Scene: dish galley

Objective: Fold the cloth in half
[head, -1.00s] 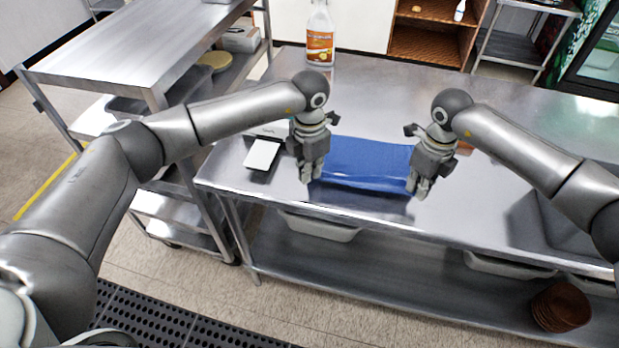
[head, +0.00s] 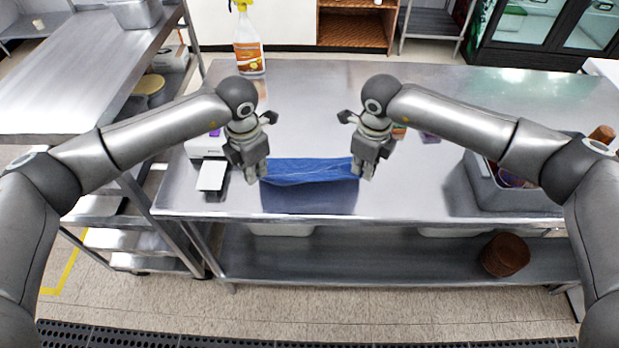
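The blue cloth (head: 308,171) shows in the head view as a creased, narrow band on the steel table, stretched between my two grippers. A darker blue patch lies in front of it; I cannot tell whether this is cloth or its reflection. My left gripper (head: 256,174) points down at the cloth's left near corner, and its fingers look shut on it. My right gripper (head: 362,172) points down at the right near corner and looks shut on it too. The fingertips hide both corners.
A spray bottle (head: 249,45) stands at the table's back left. A white device (head: 207,146) with a white card (head: 212,176) is left of the cloth. A grey bin (head: 485,187) stands at the right. A brown bowl stack (head: 505,255) is on the lower shelf.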

